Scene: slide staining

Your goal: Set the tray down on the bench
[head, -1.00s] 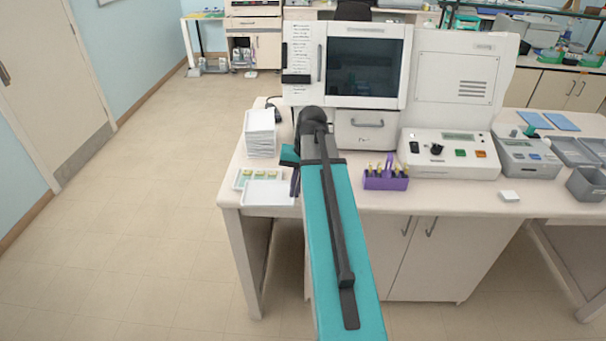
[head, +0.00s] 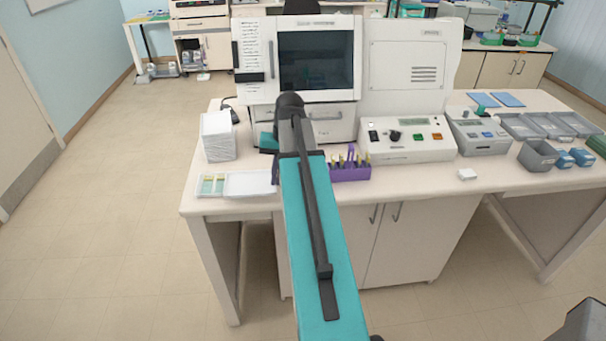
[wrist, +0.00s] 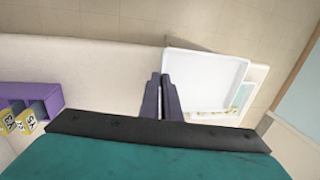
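The white, shallow, empty tray (head: 250,184) is at the bench's front left edge, and it also shows in the wrist view (wrist: 205,80). My gripper (head: 277,172) is at the tray's right side in the head view. In the wrist view its dark fingers (wrist: 162,88) are close together on the tray's near side edge. The tray looks level, low over or touching the bench (head: 420,182); I cannot tell which. It partly covers a second white tray with slides (head: 212,186) in the head view. My arm hides part of the gripper.
A white stack (head: 217,136) stands behind the trays. A purple rack (head: 350,172) with yellow-labelled bottles stands right of my arm. A control box (head: 408,140) and a large white machine (head: 300,60) are behind. The bench front right of the rack is mostly clear.

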